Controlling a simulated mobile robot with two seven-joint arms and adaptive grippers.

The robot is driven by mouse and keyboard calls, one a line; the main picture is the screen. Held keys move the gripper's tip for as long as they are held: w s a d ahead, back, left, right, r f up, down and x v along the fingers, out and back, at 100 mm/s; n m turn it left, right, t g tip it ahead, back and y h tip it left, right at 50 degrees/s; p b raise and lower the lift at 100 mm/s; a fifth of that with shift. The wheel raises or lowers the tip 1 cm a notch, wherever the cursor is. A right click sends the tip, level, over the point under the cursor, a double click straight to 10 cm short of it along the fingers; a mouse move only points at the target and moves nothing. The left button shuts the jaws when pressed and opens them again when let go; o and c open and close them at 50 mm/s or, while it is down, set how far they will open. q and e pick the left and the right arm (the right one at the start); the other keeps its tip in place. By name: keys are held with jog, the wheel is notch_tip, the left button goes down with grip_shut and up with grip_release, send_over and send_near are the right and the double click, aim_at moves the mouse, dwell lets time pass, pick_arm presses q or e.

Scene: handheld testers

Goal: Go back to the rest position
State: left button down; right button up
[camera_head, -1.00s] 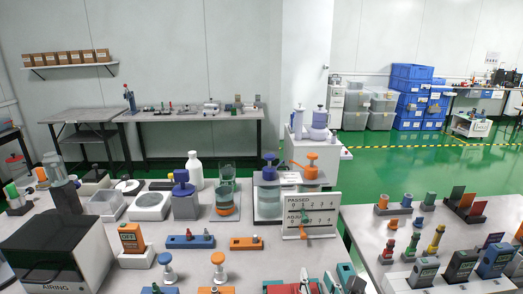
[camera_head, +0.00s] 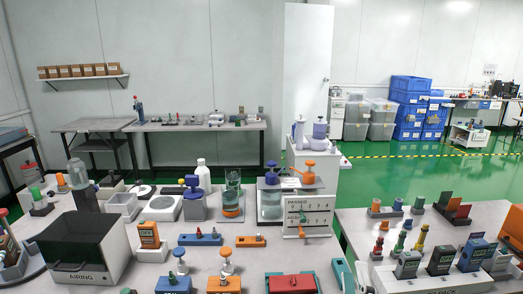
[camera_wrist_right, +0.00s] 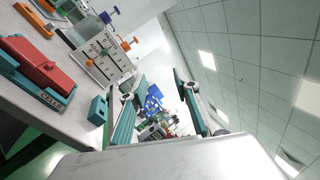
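The red tester (camera_wrist_right: 40,66) lies on the table to the left there, clear of the fingers. My left gripper is not in either view.
A second table (camera_head: 345,226) with several handheld testers stands at the right. A gap with green floor separates them.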

jog(key=s+a+f+n+g+y+p, duration=0.1)
jog(key=s+a+f+n+g+y, duration=0.25)
jog(key=f+n, duration=0.55)
jog(key=s+a+f+n+g+y+p, duration=0.15)
jog(key=s+f+n+y, duration=0.25)
jog(key=f+n, duration=0.45)
jog(key=s+d+f+n+g+h, duration=0.1)
jog(key=s+d+f+n+g, duration=0.1)
jog(key=f, duration=0.5)
jog(key=s+d+f+n+g+h, duration=0.1)
jog(key=s+d+f+n+g, duration=0.2)
jog(key=s+f+n, duration=0.4)
jog(key=shift+s+d+f+n+g+h, duration=0.25)
jog(key=shift+s+d+n+g+h, duration=0.1)
jog(key=shift+g, duration=0.25)
jog(key=shift+w+a, duration=0.1)
